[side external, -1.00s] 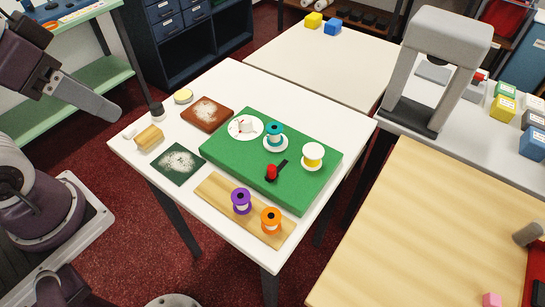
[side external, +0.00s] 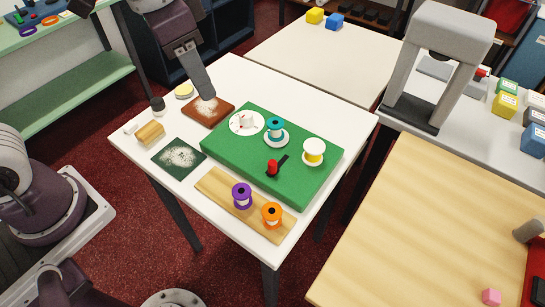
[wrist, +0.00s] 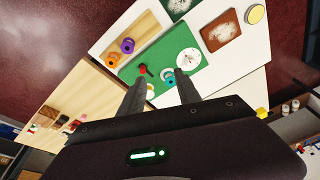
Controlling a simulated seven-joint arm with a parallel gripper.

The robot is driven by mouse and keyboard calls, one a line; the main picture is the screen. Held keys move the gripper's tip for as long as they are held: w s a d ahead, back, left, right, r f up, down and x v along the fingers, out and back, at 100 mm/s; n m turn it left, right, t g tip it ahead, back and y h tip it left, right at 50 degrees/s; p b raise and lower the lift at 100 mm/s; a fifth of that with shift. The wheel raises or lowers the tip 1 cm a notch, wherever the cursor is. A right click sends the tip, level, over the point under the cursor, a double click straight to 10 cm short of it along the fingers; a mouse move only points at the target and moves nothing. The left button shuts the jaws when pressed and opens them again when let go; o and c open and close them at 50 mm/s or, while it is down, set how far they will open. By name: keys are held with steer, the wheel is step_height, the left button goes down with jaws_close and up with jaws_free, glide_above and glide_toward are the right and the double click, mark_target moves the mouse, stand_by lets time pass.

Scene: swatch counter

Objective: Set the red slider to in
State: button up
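The red slider (side external: 272,167) is a red knob on a short black slot in the green board (side external: 225,152). It stands near the slot's lower-left end in the side external view; no end labels are readable. The red knob (wrist: 142,69) also shows in the wrist view, just beyond the left fingertip. My gripper (side external: 208,97) is above the table's far left part, in front of the brown patch in the side external view, well apart from the slider. In the wrist view my gripper (wrist: 160,74) has its two fingers spread with nothing held between them.
The board also carries a white dial (side external: 240,128), a teal spool (side external: 275,126) and a yellow-and-white spool (side external: 313,148). Purple (side external: 241,203) and orange (side external: 271,222) spools stand on a wooden strip in front. A wooden block (side external: 150,134) and dark green patch (side external: 180,160) lie left.

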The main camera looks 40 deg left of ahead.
mark_target(273, 162)
steer(key=w+d+f+m+g, duration=0.1)
steer(key=w+d+f, duration=0.1)
steer(key=d+f, duration=0.1)
steer(key=w+d+f+m, duration=0.1)
steer(key=w+d+f, duration=0.1)
steer(key=f, duration=0.3)
steer(key=w+d+f+m+g, duration=0.1)
steer(key=w+d+f+m, duration=0.1)
steer(key=d+f, duration=0.2)
steer(key=shift+w+d+f+g+y, duration=0.15)
steer(key=shift+w+f+g+y, duration=0.15)
steer(key=shift+f, duration=0.2)
step_height(273, 162, down, 8)
steer(key=shift+d+r, duration=0.1)
steer(key=shift+r, duration=0.15)
steer(key=shift+c, duration=0.2)
jaws_close()
